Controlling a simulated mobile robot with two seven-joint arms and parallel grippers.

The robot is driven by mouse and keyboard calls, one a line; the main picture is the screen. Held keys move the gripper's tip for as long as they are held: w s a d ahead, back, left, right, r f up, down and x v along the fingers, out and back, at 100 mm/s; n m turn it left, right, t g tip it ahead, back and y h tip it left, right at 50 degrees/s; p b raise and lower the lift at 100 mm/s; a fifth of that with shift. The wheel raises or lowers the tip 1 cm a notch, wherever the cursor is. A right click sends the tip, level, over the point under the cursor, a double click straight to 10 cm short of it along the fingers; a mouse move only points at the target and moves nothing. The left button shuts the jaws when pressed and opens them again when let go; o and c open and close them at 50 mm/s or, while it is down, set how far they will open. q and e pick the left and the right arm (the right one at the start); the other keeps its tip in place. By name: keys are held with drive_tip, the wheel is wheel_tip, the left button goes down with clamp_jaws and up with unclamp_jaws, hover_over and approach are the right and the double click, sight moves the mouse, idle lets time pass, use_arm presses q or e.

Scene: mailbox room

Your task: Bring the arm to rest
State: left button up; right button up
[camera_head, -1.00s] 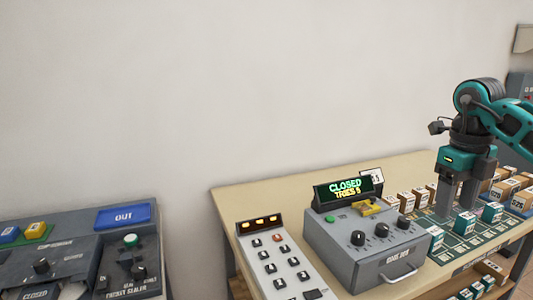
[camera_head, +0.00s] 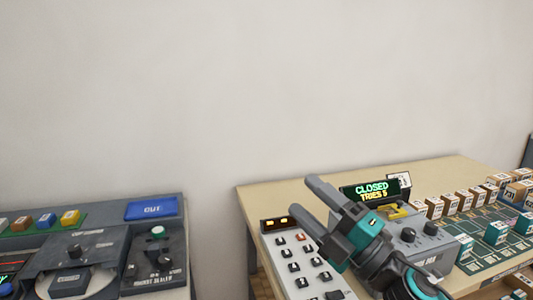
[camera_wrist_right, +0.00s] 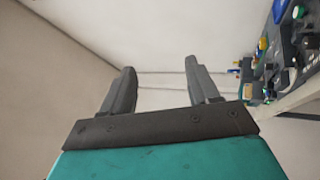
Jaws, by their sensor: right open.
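My right gripper (camera_head: 308,208) is open and empty in the head view. It is raised in front of the grey box with the lit display, with its fingers pointing up and to the left. In the right wrist view its two fingers (camera_wrist_right: 156,85) stand well apart with only bare wall and floor between them. The right arm comes in from the bottom and hides part of the keypad and the grey box. My left gripper is not in view.
The keypad (camera_head: 300,262) and the grey box (camera_head: 432,243), whose display (camera_head: 371,190) reads CLOSED, TRIES 5, stand on the tan table (camera_head: 262,192). Small boxes (camera_head: 497,232) stand on a green grid at right. A grey console (camera_head: 155,232) is at left, across a gap.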

drive_tip(key=s+d+f+m+g+h, duration=0.1)
drive_tip(key=s+d+f+m+h, duration=0.2)
drive_tip(key=d+f+m+h, duration=0.45)
drive_tip(key=s+d+f+m+h, duration=0.2)
drive_tip(key=d+f+m+h, duration=0.3)
drive_tip(key=f+m+h, duration=0.6)
drive_tip(key=s+f+m+g+y, duration=0.25)
drive_tip(key=s+f+g, duration=0.35)
drive_tip(key=s, duration=0.5)
drive_tip(key=s+f+m+g+y, duration=0.1)
drive_tip(key=s+f+m+g, duration=0.3)
drive_tip(key=s, duration=0.6)
drive_tip(key=w+a+f+n+t+y, duration=0.1)
drive_tip(key=w+a+f+t, duration=0.1)
drive_tip(key=w+f+t, duration=0.4)
drive_tip(key=shift+w+f, duration=0.65)
drive_tip(key=shift+f, duration=1.25)
drive_tip(key=shift+a, duration=0.1)
